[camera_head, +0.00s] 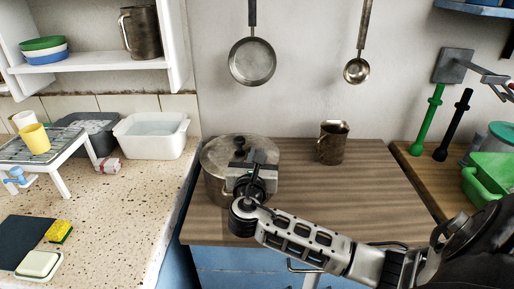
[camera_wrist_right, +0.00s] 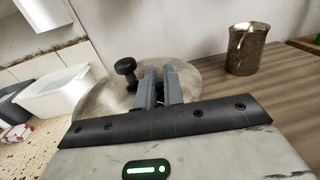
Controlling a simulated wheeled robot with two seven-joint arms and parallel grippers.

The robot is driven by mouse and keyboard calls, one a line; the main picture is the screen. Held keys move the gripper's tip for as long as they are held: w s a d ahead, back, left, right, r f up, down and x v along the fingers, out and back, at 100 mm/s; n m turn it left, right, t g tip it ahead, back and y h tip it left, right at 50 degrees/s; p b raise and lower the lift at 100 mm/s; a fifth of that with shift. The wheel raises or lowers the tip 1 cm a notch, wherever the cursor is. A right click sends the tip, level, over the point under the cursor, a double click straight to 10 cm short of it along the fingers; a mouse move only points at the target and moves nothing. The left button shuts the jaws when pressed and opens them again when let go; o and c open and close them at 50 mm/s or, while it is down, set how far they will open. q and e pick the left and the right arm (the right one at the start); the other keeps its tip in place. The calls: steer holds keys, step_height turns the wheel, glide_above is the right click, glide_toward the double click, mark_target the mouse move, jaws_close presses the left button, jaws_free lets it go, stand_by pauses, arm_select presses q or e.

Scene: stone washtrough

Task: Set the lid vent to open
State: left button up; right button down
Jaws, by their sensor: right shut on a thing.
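A metal pot (camera_head: 214,187) with a lid (camera_head: 222,149) stands at the left of the wooden counter. The lid has a dark knob (camera_head: 239,143), which also shows in the wrist view (camera_wrist_right: 125,67). My right gripper (camera_head: 259,158) reaches over the lid from the front right, its fingers beside the knob. In the wrist view the two grey fingers (camera_wrist_right: 159,78) are close together over the lid, shut on the lid vent. The vent is hidden by the fingers, so its setting cannot be told. My left gripper is not in view.
A metal mug (camera_head: 332,143) stands to the right of the pot. A white basin (camera_head: 151,136) sits on the speckled counter to the left. A pan (camera_head: 252,62) and a ladle (camera_head: 356,70) hang on the wall. The wooden counter (camera_head: 365,190) right of the pot is largely clear.

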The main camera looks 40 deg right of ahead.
steer(key=shift+a+m+g+h+p, duration=0.1)
steer(key=shift+m+g+h+p, duration=0.25)
steer(key=shift+m+g+h, duration=0.3)
steer(key=c, duration=1.6)
jaws_free()
steer(key=shift+s, duration=0.1)
steer(key=b+v, duration=0.1)
steer(key=v, duration=1.5)
